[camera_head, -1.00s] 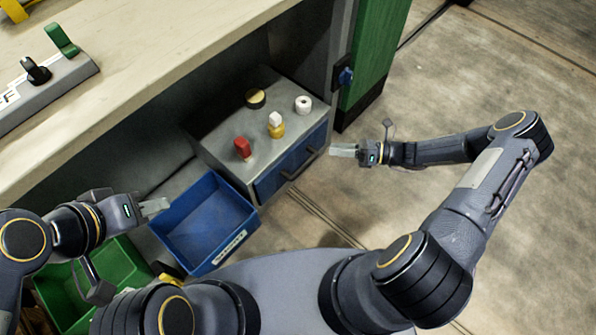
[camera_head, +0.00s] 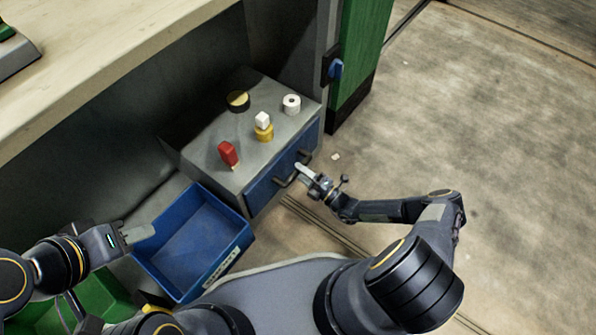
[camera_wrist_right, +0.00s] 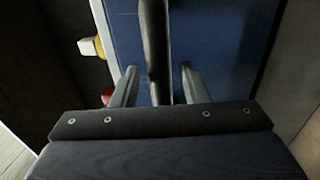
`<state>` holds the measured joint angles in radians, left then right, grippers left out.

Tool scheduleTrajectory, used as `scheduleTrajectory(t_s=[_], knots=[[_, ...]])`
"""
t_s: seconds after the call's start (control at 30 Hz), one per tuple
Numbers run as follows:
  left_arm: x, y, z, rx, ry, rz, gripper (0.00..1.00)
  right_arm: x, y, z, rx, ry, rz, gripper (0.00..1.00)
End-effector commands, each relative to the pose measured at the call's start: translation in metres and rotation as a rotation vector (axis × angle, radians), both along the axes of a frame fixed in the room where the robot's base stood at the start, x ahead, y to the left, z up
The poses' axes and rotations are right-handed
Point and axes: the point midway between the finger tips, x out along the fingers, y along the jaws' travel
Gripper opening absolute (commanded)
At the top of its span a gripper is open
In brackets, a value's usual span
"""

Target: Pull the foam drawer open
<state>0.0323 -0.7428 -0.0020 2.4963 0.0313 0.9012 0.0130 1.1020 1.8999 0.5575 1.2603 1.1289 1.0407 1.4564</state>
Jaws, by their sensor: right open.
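The drawer (camera_head: 264,189) has a blue front in a grey cabinet and looks flush with it. Its dark bar handle (camera_head: 283,182) runs along the front. In the head view my right gripper (camera_head: 301,170) is at the handle. In the right wrist view the handle (camera_wrist_right: 155,45) passes between the two open fingers of that gripper (camera_wrist_right: 158,85), with the blue drawer front (camera_wrist_right: 220,40) behind it. Contact cannot be told. My left gripper (camera_head: 139,234) is over the edge of a blue bin, away from the drawer; whether its fingers are apart is unclear.
The blue bin (camera_head: 190,250) stands beside the cabinet. Open floor lies right.

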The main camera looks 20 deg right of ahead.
Motion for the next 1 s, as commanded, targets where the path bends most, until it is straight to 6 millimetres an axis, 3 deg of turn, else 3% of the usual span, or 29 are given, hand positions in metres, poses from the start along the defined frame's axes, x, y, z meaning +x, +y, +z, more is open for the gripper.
scheduleTrajectory(t_s=[0.4, 0.7, 1.0], knots=[[-0.0001, 0.0000, -0.0022, 0.000, 0.000, 0.000, 0.36, 0.0091, 0.0075, 0.0024, -0.002, 0.000, 0.001, 0.41], [0.0000, -0.0001, -0.0023, 0.000, 0.000, 0.000, 0.36, 0.0089, 0.0073, 0.0024, -0.002, 0.000, 0.001, 0.02], [-0.0001, 0.0000, -0.0022, 0.000, 0.000, 0.000, 0.36, 0.0077, 0.0063, 0.0023, -0.002, 0.000, 0.001, 0.00]])
